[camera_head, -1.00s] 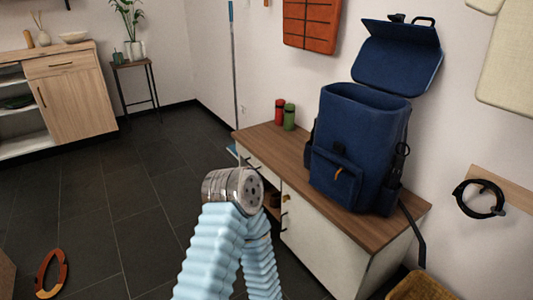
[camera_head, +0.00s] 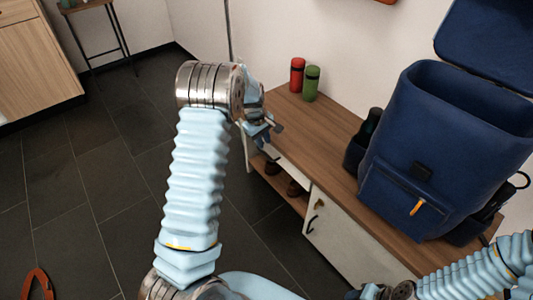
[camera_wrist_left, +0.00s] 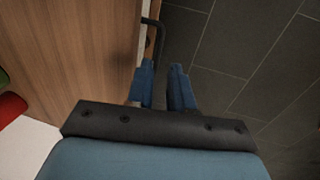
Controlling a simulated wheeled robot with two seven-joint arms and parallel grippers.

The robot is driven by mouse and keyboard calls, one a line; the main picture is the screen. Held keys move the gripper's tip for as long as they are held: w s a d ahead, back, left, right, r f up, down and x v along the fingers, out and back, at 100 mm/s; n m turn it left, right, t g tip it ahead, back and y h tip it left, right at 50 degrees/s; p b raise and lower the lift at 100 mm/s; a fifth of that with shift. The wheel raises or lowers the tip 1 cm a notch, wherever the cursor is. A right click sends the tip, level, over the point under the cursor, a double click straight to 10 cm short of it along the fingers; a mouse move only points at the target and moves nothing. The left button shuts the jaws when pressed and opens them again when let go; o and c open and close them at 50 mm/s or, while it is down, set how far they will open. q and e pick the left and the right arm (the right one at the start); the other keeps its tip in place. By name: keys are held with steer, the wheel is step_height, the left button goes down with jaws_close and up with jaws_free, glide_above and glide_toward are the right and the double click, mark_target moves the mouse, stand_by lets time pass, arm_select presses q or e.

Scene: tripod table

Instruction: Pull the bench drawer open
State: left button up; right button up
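The bench (camera_head: 325,128) has a wooden top and a white front. My left gripper (camera_head: 266,134) is at that drawer. In the left wrist view the dark drawer handle (camera_wrist_left: 157,42) runs between the two blue fingers (camera_wrist_left: 162,88), which close in on both its sides. The drawer front appears close to the bench's edge; any gap is hard to see. My right arm comes in at the lower right, and its gripper (camera_head: 366,292) is cut off by the bottom edge.
A blue backpack (camera_head: 410,150) stands on the bench top, with a red bottle (camera_head: 297,75) and a green bottle (camera_head: 311,84) behind.

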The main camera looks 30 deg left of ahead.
mark_target(268, 157)
arm_select(q)
steer(key=f, duration=0.2)
steer(key=w+f, duration=0.1)
steer(key=f, duration=0.5)
steer(key=shift+w+d, duration=0.25)
steer(key=shift+d, duration=0.1)
jaws_close()
stand_by(0.9)
